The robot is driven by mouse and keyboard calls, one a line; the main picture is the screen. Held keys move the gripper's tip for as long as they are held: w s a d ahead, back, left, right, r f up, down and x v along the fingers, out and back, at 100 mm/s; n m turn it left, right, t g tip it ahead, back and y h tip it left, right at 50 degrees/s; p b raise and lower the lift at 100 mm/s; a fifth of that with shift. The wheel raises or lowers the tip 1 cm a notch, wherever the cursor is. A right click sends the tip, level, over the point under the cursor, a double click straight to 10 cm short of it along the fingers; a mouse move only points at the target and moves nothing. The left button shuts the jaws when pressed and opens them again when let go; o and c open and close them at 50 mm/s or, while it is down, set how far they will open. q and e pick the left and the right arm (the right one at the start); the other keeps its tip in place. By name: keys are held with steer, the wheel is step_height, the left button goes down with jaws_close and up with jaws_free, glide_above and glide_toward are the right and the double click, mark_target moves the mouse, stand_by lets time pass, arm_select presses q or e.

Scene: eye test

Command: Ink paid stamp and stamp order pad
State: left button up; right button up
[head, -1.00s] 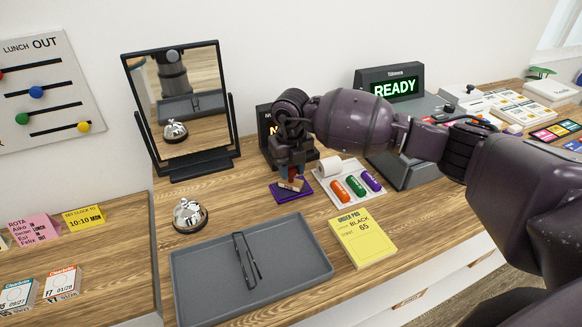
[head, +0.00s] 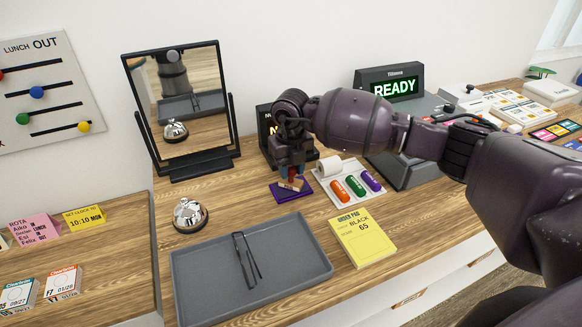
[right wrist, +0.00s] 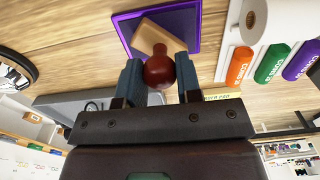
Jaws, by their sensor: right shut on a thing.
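My right gripper (head: 291,170) is shut on the paid stamp (head: 291,185), which has a red rounded handle and a pale wooden block. In the right wrist view the stamp's red knob (right wrist: 159,71) sits between the two blue-grey fingers. The wooden block is over the purple ink pad (head: 278,194), which also shows in the right wrist view (right wrist: 184,22). I cannot tell whether the stamp's face touches the ink. The yellow order pad (head: 358,243), reading "BLACK 65", lies flat in front, apart from the stamp. My left gripper is not in view.
A white tray with orange (head: 339,191), green (head: 355,186) and purple (head: 372,180) pieces and a white roll (head: 329,167) stands right of the ink pad. A grey tray (head: 200,290) with dark tongs (head: 247,260), a bell (head: 190,215) and a mirror (head: 180,100) are left.

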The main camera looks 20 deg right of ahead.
steer(key=shift+r+p, duration=0.95)
steer(key=shift+r, duration=0.8)
steer(key=shift+r+p, duration=1)
steer(key=shift+r, duration=0.7)
